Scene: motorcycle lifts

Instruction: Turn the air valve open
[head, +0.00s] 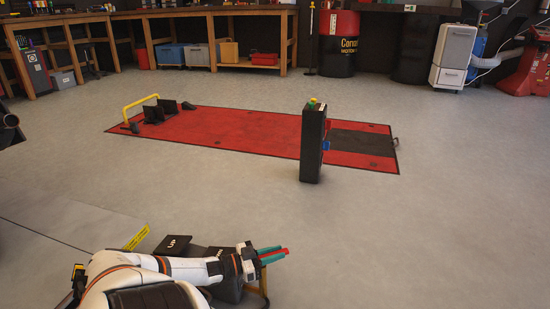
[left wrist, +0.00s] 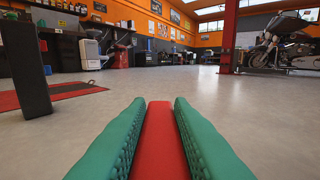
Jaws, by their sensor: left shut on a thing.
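My left gripper (head: 272,255) has green fingers and is shut on a red bar-shaped handle, which looks like the air valve's lever. The red handle (left wrist: 158,140) lies between the two green fingers in the left wrist view, pointing away from the camera. In the head view only a thin red strip of it (head: 275,254) shows between the fingers. The valve body and how the handle joins it are hidden by my gripper and arm. My right gripper is in neither view.
A black pedal marked UP (head: 173,244) lies left of my gripper. A black upright post (head: 313,145) stands ahead, by the red lift platform (head: 235,130) set in the floor. The grey floor (head: 430,230) to the right is clear. Workbenches line the back.

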